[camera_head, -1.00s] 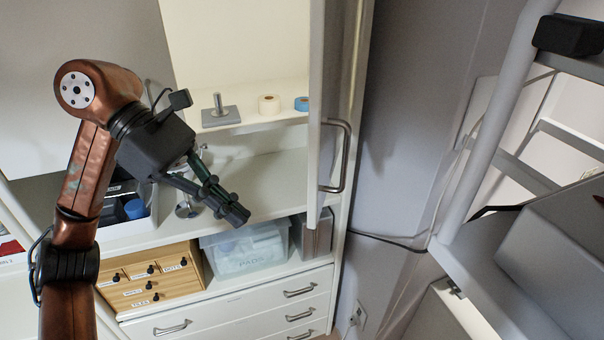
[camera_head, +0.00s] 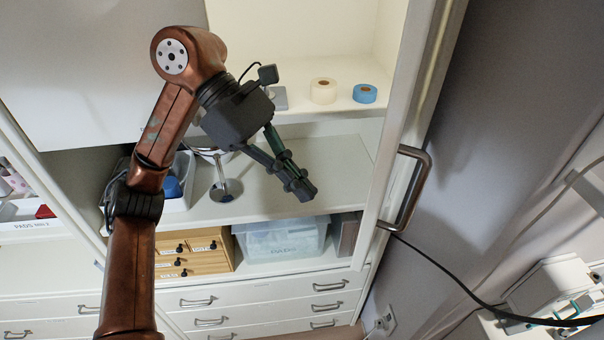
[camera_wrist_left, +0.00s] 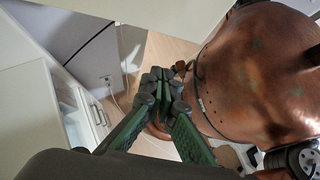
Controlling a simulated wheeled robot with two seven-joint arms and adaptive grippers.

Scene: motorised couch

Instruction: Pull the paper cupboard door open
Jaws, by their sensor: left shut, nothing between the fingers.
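The cupboard door (camera_head: 399,120) is a pale panel seen nearly edge-on at the right of the cupboard in the head view. It stands open, with a metal bar handle (camera_head: 424,188) on its outer side. The open cupboard shows pale shelves. My left gripper (camera_head: 306,191) is shut and empty, in front of the lower shelf and to the left of the door, apart from the handle. In the left wrist view my closed green and black fingers (camera_wrist_left: 164,85) meet with nothing between them. My right gripper is not in view.
A cream tape roll (camera_head: 323,91) and a blue tape roll (camera_head: 365,94) sit on the upper shelf. A wooden drawer box (camera_head: 208,255) and a clear plastic bin (camera_head: 285,240) stand below. A black cable (camera_head: 470,290) runs at the right.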

